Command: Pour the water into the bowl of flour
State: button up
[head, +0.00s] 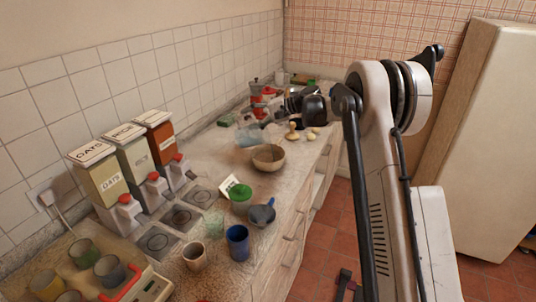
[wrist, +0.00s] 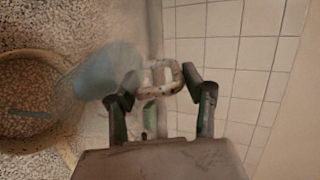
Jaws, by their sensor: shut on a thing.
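The bowl (head: 268,158) is tan and stands upright on the counter in the head view. Its round rim (wrist: 40,139) fills the left of the wrist view; I cannot clearly make out the flour. A translucent blue-grey jug (head: 247,136) is just behind and left of the bowl in the head view. In the wrist view the jug (wrist: 95,76) looks tilted, its wide end towards the bowl's rim. My gripper (wrist: 160,77) is shut on the jug's pale handle. In the head view my gripper (head: 276,108) is partly hidden by my arm. Water in the jug cannot be made out.
A red moka pot (head: 257,98) stands behind the jug. A wooden object (head: 293,132) is right of the bowl. A green-topped container (head: 240,193), blue cup (head: 237,242) and dark blue scoop-like vessel (head: 262,213) stand in front. Dispensers (head: 130,150) line the tiled wall.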

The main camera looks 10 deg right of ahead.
jog(key=shift+s+d+f+y, duration=0.1)
jog(key=shift+s+d+y, duration=0.05)
jog(key=shift+d+y, duration=0.3)
dwell(1.1)
jog(key=shift+s+d+f+t+y+b, duration=0.1)
jog(key=shift+d+f+t+y+b, duration=0.25)
jog(key=shift+b, duration=0.55)
jog(key=shift+s+d+t+y+b, duration=0.15)
jog(key=shift+y+b, duration=0.25)
jog(key=shift+b, duration=0.5)
